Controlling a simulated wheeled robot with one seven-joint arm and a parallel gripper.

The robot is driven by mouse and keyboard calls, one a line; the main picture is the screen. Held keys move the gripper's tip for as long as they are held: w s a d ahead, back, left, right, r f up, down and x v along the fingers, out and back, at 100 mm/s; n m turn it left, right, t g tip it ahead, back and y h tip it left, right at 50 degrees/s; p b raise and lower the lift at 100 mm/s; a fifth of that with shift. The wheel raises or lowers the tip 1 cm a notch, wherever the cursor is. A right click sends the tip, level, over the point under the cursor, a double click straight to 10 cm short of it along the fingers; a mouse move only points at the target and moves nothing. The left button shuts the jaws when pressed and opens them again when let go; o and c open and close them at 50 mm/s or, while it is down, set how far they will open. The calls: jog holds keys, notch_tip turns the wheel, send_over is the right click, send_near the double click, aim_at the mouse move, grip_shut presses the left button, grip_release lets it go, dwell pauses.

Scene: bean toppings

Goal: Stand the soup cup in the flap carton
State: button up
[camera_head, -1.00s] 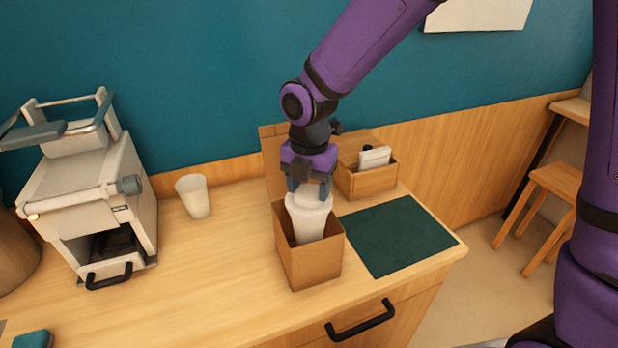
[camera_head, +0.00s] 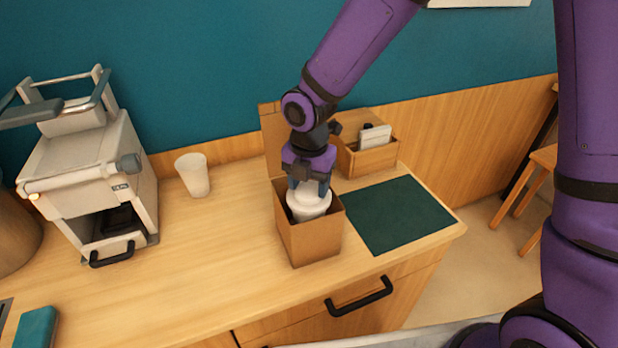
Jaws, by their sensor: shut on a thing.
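The soup cup (camera_head: 309,205) is white with a lid and stands roughly upright inside the flap carton (camera_head: 312,243). Its lower part is hidden by the carton walls; the lid and upper part show at about the rim. Whether its base touches the carton floor cannot be seen. The carton is brown cardboard, open at the top, with its tall flap (camera_head: 274,140) raised at the back. My gripper (camera_head: 310,188) points down over the carton and is shut on the top of the soup cup.
A teal mat (camera_head: 398,214) lies right of the carton. A wooden caddy (camera_head: 368,158) stands behind. A pale empty cup (camera_head: 194,175) and a cream machine (camera_head: 88,180) are at the left.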

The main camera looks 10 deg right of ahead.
jog(key=shift+f, duration=0.15)
jog(key=o, duration=0.8)
jog(key=shift+r, duration=6)
jog(key=shift+d, duration=0.1)
jog(key=s+d+r+m+t, duration=0.1)
jog(key=s+d+r+m, duration=0.3)
jog(key=s+d+m, duration=0.2)
jog(key=s+d+r+m+t, duration=0.2)
jog(key=s+d+r+m, duration=0.3)
jog(key=d+m, duration=0.5)
jog(key=s+d+r+m+t, duration=0.2)
jog(key=s+d+r+m, duration=0.2)
jog(key=m, duration=1)
jog(key=shift+s+d+r, duration=0.15)
jog(key=shift+s+d, duration=0.75)
jog(key=shift+d, duration=0.2)
jog(key=shift+s+d+r, duration=0.15)
jog(key=shift+s+d, duration=0.7)
jog(key=shift+d, duration=0.25)
